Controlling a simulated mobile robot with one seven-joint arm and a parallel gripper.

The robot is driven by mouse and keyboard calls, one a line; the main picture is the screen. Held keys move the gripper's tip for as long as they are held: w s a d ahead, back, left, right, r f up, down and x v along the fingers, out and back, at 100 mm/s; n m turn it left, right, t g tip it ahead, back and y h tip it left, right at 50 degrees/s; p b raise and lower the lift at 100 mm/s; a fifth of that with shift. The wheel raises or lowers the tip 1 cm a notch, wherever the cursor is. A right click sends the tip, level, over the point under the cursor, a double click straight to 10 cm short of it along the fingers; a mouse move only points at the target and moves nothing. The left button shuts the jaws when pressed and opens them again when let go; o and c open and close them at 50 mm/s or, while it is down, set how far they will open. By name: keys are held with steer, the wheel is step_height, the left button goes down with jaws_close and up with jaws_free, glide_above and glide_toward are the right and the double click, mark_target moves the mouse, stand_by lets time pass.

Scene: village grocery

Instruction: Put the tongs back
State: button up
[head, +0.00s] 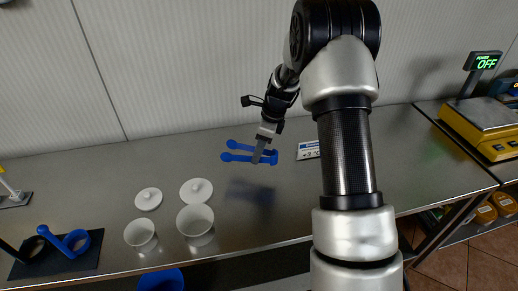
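The blue tongs (240,157) are in the head view, near the middle of the steel counter (160,160). Their two arms point left and are spread apart. My gripper (262,155) points down over the right part of the tongs, and its fingers appear shut on them. A dark shadow on the counter below and in front suggests that the tongs are held above the surface. The fingertips are small, and part of the tongs is hidden behind them.
Two white bowls (197,223) and two white lids (196,191) stand at front left. A small sign (308,150) stands right of the tongs. A yellow scale (482,120) is at far right.

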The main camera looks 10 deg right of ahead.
steer(key=shift+f+b, duration=2.35)
steer(key=shift+f, duration=1.55)
steer(key=o, duration=0.6)
steer(key=shift+c, duration=0.9)
step_height(320, 180, up, 9)
steer(key=p, duration=0.6)
